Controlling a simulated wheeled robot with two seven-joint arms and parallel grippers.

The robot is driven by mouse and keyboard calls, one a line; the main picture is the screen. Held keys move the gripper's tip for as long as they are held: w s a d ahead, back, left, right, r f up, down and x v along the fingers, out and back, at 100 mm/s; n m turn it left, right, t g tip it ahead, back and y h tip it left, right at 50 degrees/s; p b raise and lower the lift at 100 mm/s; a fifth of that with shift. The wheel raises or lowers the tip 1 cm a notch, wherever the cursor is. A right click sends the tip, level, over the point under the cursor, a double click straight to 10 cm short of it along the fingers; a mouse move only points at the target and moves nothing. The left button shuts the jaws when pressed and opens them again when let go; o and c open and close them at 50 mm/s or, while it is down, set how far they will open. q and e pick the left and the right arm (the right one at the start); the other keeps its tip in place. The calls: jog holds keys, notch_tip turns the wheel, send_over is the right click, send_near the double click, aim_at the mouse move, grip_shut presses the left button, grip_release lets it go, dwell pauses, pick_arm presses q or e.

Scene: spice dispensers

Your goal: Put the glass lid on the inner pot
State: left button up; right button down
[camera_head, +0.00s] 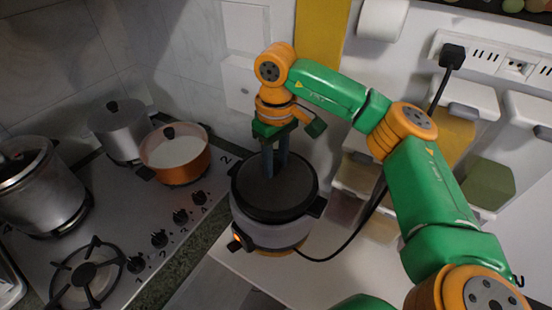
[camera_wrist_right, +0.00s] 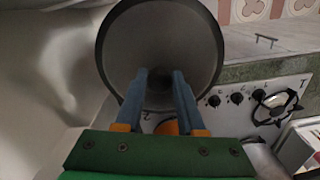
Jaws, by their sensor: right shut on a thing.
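A dark round lid (camera_head: 275,190) with a grey rim lies over the top of a grey cooker (camera_head: 270,233). It also shows as a dark disc in the right wrist view (camera_wrist_right: 160,30). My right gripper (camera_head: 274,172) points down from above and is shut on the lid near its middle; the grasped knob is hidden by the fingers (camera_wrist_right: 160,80). The inner pot is hidden under the lid. I cannot tell whether the lid is seated on the rim or just above it. My left gripper is not in view.
A stove (camera_head: 125,205) stands at the left with an orange pot (camera_head: 178,172), a grey pot (camera_head: 118,140) and a large metal pot (camera_head: 38,190). Spice dispensers (camera_head: 440,135) line the wall at the right. A black cable (camera_head: 345,240) runs from the cooker to a socket.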

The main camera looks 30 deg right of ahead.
aim_at(275, 164)
jog(key=c, duration=0.5)
grip_release()
jog(key=shift+f, duration=0.15)
jog(key=shift+w+r, duration=0.1)
jog(key=shift+r, duration=0.3)
notch_tip(275, 164, up, 11)
jog(key=shift+r+p, duration=0.2)
jog(key=shift+p, duration=0.8)
jog(key=shift+f, duration=0.1)
